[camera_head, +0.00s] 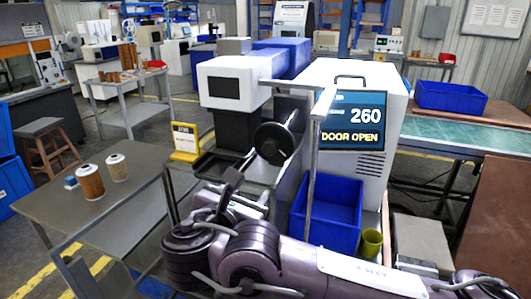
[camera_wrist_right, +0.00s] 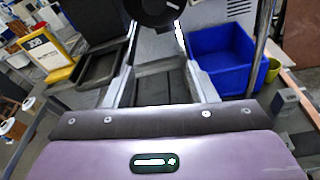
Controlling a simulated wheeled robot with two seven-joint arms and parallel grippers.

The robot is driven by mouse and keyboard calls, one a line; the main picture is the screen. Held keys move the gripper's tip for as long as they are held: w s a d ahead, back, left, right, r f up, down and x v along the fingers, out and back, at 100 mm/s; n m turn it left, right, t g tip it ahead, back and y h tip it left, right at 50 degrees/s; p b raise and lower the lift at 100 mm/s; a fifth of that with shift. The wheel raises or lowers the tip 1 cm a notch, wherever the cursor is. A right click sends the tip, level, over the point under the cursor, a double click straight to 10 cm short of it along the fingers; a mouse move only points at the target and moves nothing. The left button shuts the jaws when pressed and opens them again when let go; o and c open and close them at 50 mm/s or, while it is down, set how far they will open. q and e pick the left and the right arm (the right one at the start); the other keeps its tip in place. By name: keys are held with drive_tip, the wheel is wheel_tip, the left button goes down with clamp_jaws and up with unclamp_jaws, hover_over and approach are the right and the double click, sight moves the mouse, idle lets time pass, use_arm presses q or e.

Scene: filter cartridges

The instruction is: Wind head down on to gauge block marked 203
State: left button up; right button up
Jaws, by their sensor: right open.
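A machine with a white head (camera_head: 225,82) stands mid-view on a dark column. A black handwheel (camera_head: 275,143) with a handle faces me; its lower part shows at the top of the right wrist view (camera_wrist_right: 152,10). The screen (camera_head: 352,120) reads 260 and DOOR OPEN. A yellow marked piece (camera_head: 186,142) stands left of the machine, also in the right wrist view (camera_wrist_right: 48,55); I cannot read its number surely. My right gripper (camera_head: 238,178) is open and empty below the handwheel, its fingers (camera_wrist_right: 161,65) apart from it. My left gripper is not in view.
A dark tray (camera_wrist_right: 98,68) lies beside the yellow piece. A blue bin (camera_head: 328,215) and an olive cup (camera_head: 371,242) stand right of my gripper, near an upright metal post (camera_head: 313,170). A grey table (camera_head: 120,205) with filter cartridges (camera_head: 90,182) is at left.

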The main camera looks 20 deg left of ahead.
sight(268, 149)
drive_tip(key=w+r+n+t, duration=0.1)
drive_tip(key=w, duration=0.2)
drive_tip(key=w+r+p, duration=0.1)
drive_tip(key=w, duration=0.1)
drive_tip(key=w+r+n+t+h+p, duration=0.1)
drive_tip(key=w, duration=0.2)
drive_tip(key=shift+w+d+r+n+t, duration=0.3)
drive_tip(key=shift+d+r, duration=0.05)
drive_tip(key=shift+r, duration=0.05)
drive_tip(key=shift+w+f, duration=0.1)
drive_tip(key=shift+w, duration=0.45)
